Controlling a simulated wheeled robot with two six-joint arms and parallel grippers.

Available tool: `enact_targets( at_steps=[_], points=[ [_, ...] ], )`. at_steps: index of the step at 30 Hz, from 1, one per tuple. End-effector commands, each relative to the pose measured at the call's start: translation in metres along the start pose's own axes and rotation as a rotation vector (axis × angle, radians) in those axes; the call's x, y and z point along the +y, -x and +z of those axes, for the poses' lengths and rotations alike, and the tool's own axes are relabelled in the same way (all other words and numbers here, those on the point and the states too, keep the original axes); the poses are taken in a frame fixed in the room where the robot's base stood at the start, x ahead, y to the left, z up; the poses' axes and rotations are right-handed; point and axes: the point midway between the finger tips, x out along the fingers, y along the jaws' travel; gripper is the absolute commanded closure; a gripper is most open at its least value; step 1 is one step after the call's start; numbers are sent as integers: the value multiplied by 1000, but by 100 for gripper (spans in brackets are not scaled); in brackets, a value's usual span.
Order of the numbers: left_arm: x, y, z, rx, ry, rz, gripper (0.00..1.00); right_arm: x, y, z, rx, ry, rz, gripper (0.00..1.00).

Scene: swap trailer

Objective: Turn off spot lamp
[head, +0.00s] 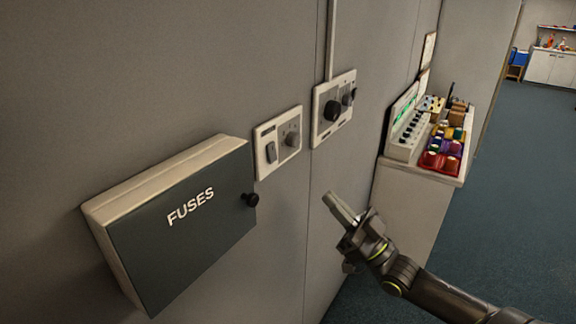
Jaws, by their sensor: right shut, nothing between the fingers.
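No lamp shows in view. Two pale control plates are fixed to the grey wall. The left plate (261,133) has a dark rocker switch (271,153) and a grey round knob (292,139). The right plate (335,133) has a black round knob (333,110) and a smaller dark control (348,98). Which one belongs to the spot lamp I cannot tell. My right gripper (333,203) is shut and empty, in front of the wall, below the right plate and apart from both plates. My left gripper is not in view.
A counter (415,205) at right bears colourful cups (440,155) and a panel with several dark knobs (408,130). Open blue floor (510,200) lies beyond.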

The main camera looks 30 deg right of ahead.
Motion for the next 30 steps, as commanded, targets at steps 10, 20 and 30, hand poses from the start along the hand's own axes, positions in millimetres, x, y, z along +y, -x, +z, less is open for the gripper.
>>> enact_targets(
  at_steps=[10,20,30],
  points=[
    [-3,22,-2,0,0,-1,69,0,-66,-3,5,-1,1,100],
    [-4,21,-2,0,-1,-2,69,0,-107,17,2,-1,3,100],
    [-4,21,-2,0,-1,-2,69,0,-118,28,-2,0,2,100]
  ],
)
